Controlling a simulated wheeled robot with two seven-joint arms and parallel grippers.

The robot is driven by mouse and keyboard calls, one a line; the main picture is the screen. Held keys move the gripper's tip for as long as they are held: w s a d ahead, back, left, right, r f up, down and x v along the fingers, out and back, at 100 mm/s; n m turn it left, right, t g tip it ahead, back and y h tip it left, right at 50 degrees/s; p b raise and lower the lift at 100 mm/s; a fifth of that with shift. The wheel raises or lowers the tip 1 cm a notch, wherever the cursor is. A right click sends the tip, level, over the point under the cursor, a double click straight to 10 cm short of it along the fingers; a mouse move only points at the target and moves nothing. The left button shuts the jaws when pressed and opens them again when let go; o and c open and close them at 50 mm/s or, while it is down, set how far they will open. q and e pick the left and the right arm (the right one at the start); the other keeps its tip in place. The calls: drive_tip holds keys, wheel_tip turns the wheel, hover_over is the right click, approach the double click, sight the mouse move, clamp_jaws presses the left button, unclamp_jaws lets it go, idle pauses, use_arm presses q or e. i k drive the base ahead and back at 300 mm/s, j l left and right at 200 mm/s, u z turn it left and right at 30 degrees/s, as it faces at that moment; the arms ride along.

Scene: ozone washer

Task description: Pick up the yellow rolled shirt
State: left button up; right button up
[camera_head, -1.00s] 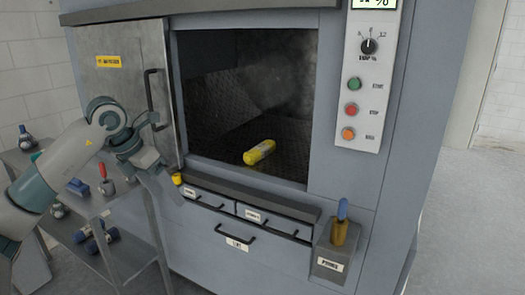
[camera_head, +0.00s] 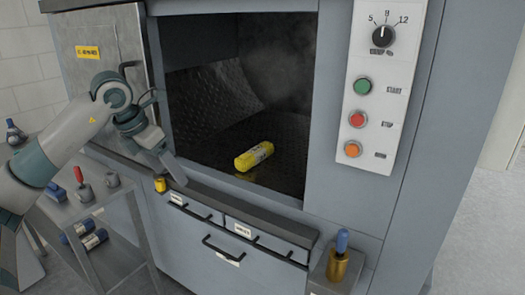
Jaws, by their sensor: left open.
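The yellow rolled shirt (camera_head: 254,156) lies on the dark floor of the washer's open chamber (camera_head: 200,115), near its front edge. It is a short roll with a darker band or print on it. My left gripper (camera_head: 168,168) is outside the chamber, in front of its lower left corner. It is left of the shirt, apart from it, and looks empty. Its fingers are seen nearly edge-on. My right gripper is not in view.
A sliding door (camera_head: 98,75) with a handle stands at the chamber's left. Drawers (camera_head: 240,232) are below the opening. A control panel (camera_head: 372,100) is at the right. A cart (camera_head: 75,205) with tools stands at the left. A brass holder (camera_head: 339,264) stands at front right.

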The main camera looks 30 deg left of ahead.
sight(251, 159)
drive_tip(key=i, duration=1.25)
